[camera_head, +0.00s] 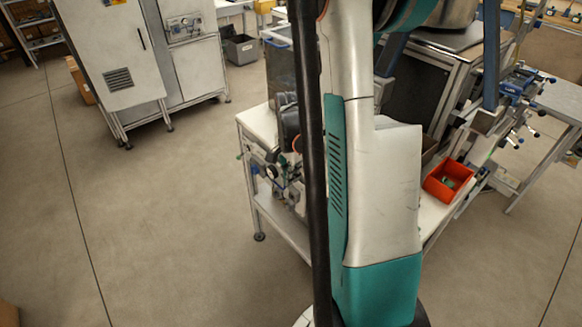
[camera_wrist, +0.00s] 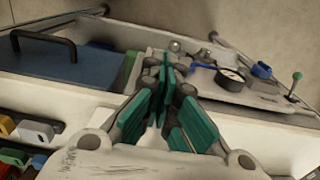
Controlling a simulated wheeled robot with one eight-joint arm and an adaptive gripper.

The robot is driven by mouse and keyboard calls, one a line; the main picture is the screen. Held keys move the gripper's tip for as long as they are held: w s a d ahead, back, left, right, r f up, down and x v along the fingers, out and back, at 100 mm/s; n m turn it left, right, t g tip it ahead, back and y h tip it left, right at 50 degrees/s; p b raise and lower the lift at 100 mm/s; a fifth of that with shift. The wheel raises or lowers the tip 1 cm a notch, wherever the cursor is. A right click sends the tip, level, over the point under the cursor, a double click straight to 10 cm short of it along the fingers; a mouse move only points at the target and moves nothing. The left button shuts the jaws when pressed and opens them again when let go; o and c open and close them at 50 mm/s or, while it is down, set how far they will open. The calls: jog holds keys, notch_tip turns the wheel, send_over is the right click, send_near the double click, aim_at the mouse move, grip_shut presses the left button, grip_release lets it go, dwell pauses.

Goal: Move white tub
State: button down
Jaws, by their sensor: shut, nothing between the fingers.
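I cannot pick out a white tub for certain in either view. In the wrist view a small white object (camera_wrist: 35,131) lies at the lower left among coloured pieces, but I cannot tell if it is a tub. My gripper (camera_wrist: 165,66) shows in the wrist view with its grey and teal fingers together at the tips. It is shut and empty, above a pale work surface. In the head view my arm covers the middle of the table, and I cannot make out the gripper there.
In the wrist view a blue panel with a black handle (camera_wrist: 68,62) lies left of my gripper, and a round gauge (camera_wrist: 230,76) right. In the head view an orange bin (camera_head: 448,181) sits at the table's right. Open floor lies left of the table (camera_head: 246,120).

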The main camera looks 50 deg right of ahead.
aim_at(320, 155)
jog(key=shift+s+d, duration=0.2)
jog(key=shift+d, duration=1.8)
jog(key=d, duration=0.4)
jog(key=s+d+b, duration=0.1)
jog(key=d, duration=0.8)
jog(key=shift+s+d, duration=0.2)
jog(key=shift+s, duration=0.05)
